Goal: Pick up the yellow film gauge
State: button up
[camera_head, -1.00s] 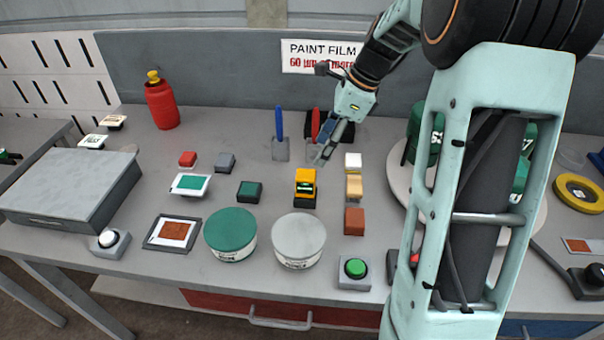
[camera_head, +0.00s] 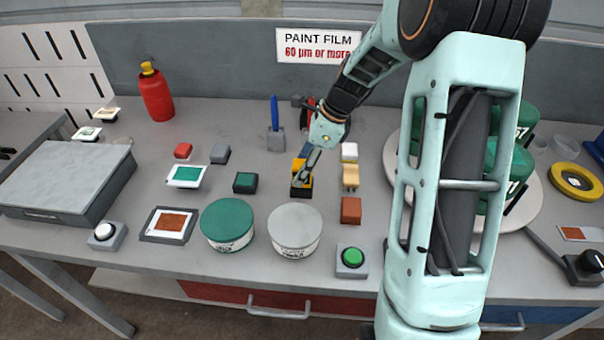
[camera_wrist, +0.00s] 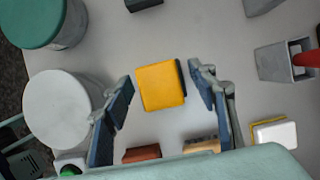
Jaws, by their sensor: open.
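The yellow film gauge (camera_head: 306,186) stands on the grey bench behind the grey-lidded can, partly hidden by my gripper in the head view. In the wrist view the yellow gauge (camera_wrist: 161,86) lies between the two fingers, seen from above, with a dark edge on its right side. My gripper (camera_head: 303,170) is open, its fingers pointing down over the gauge. In the wrist view my gripper (camera_wrist: 160,88) has one finger on each side of the gauge, with a visible gap on both sides.
A grey-lidded can (camera_head: 295,226) and a green-lidded can (camera_head: 228,221) stand in front. White (camera_head: 349,151), tan (camera_head: 350,176) and red-brown (camera_head: 351,210) blocks line up just right of the gauge. A dark green block (camera_head: 245,183) is left. A blue marker in a holder (camera_head: 276,138) stands behind.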

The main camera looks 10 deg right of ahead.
jog(key=shift+c, duration=0.4)
jog(key=c, duration=1.2)
jog(key=shift+c, duration=0.2)
jog(key=shift+r, duration=0.1)
jog(key=shift+r, duration=0.55)
jog(key=s+d+r, duration=0.6)
jog(key=s+r, duration=0.5)
jog(key=s, duration=0.1)
jog(key=shift+s+r, duration=0.4)
